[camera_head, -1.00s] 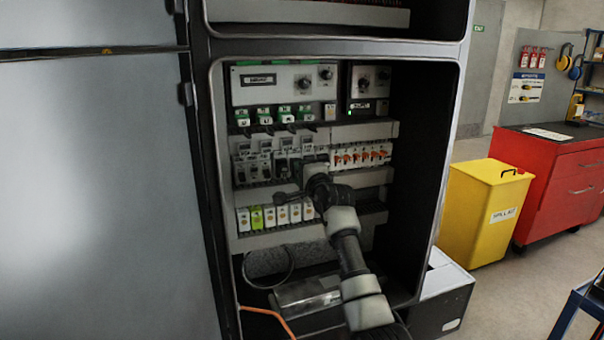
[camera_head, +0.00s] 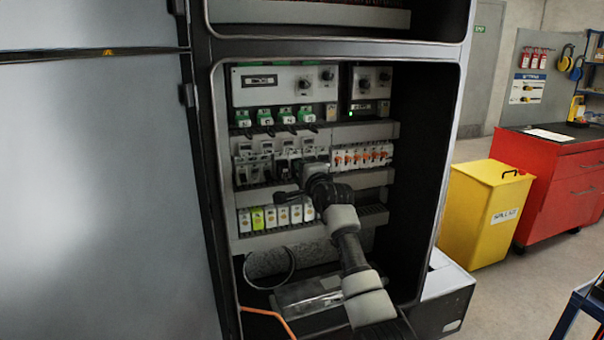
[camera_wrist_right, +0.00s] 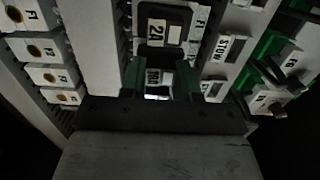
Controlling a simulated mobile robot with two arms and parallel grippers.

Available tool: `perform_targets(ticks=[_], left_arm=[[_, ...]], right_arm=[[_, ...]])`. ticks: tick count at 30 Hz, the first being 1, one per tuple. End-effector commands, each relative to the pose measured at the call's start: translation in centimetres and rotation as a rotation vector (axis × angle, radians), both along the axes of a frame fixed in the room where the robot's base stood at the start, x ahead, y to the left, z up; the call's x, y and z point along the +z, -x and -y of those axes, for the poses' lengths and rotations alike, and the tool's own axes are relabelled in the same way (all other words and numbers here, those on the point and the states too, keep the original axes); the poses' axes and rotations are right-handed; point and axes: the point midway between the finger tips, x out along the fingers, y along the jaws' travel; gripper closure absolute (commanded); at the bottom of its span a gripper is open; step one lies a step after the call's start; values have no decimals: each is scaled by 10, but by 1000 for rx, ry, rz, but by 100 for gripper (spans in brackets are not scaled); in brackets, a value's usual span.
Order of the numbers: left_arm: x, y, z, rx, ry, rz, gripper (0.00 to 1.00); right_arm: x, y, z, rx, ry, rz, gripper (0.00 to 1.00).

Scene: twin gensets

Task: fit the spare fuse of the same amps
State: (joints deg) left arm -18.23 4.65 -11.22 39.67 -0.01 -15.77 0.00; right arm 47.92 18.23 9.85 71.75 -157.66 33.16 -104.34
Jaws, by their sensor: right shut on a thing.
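My right gripper (camera_head: 284,187) is at the middle row of the open cabinet, among the grey fuse holders (camera_head: 254,168). Its fingertips are hard to make out in the head view. In the right wrist view my right gripper (camera_wrist_right: 158,84) is shut on a small pale, labelled piece (camera_wrist_right: 153,77), apparently a fuse. Its print is too small to read surely. The piece is right by a dark holder (camera_wrist_right: 157,30) with a white label, possibly "2A". I cannot tell whether it is seated there. A neighbouring strip is marked "STOW" (camera_wrist_right: 234,47). My left gripper is out of view.
White modules with round yellowish spots (camera_head: 283,215) line the row below. Orange-toggled breakers (camera_head: 361,157) sit right of the holders, green-topped units (camera_head: 285,116) above. The cabinet door (camera_head: 100,180) stands left. A yellow bin (camera_head: 483,215) and red tool cabinet (camera_head: 560,185) stand outside right.

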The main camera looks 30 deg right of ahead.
Motion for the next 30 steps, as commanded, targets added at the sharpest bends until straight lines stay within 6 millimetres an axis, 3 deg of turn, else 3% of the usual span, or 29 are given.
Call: perform_targets(ticks=[15, 30], left_arm=[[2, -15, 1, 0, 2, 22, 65], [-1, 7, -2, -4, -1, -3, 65]], right_arm=[[1, -1, 0, 0, 0, 1, 97], [0, -3, 1, 0, 0, 1, 97]])
